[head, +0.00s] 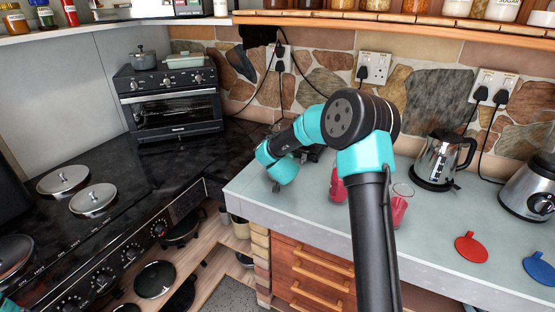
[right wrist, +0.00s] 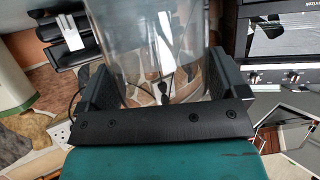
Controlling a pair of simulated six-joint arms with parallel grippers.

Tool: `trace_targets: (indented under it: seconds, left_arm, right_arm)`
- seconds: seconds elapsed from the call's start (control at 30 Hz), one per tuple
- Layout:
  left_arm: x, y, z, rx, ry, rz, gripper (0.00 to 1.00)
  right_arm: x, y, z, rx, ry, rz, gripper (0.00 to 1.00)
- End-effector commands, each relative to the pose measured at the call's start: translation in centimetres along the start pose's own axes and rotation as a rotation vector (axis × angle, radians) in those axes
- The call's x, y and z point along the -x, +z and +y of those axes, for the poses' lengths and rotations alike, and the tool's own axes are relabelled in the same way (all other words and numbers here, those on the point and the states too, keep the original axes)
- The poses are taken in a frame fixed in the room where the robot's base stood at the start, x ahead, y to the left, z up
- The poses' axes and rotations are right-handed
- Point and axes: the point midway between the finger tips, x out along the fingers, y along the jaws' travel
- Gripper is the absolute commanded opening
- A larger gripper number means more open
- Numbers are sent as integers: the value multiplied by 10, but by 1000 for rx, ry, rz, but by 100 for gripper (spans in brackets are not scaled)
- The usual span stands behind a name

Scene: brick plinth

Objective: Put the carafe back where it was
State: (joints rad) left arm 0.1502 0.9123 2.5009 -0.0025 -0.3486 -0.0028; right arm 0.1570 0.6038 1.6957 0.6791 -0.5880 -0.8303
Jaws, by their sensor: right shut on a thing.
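In the right wrist view a clear glass vessel, which I take as the carafe (right wrist: 145,35), stands between the two dark fingers of my right gripper (right wrist: 157,75). The fingers are shut on its sides, and its top is cut off by the frame. In the head view my right arm reaches over the grey counter (head: 275,205) toward the back wall, and its own links hide most of the gripper and carafe. I cannot tell whether the carafe touches the counter. My left gripper is not in view.
Two glasses with red contents, one (head: 337,185) and another (head: 400,207), stand close to my right arm. A black cooktop (head: 125,205) and small oven (head: 175,110) are left.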

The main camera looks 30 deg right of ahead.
Motion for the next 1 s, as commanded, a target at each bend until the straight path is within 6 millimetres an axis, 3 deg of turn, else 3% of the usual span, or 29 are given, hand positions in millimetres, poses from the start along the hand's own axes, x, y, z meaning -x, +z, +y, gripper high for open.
trace_targets:
  seconds: [0.4,0.43,0.5,0.83,1.0]
  left_arm:
    - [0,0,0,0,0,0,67]
    - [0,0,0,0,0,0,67]
    - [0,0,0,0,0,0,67]
    - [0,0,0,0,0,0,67]
    - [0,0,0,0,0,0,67]
  right_arm:
    - [-1,0,0,0,1,5,29]
    - [-1,2,0,-1,1,2,94]
    - [-1,2,0,-1,1,2,100]
    - [1,-2,0,-1,0,2,100]
    - [18,-2,0,0,-1,3,100]
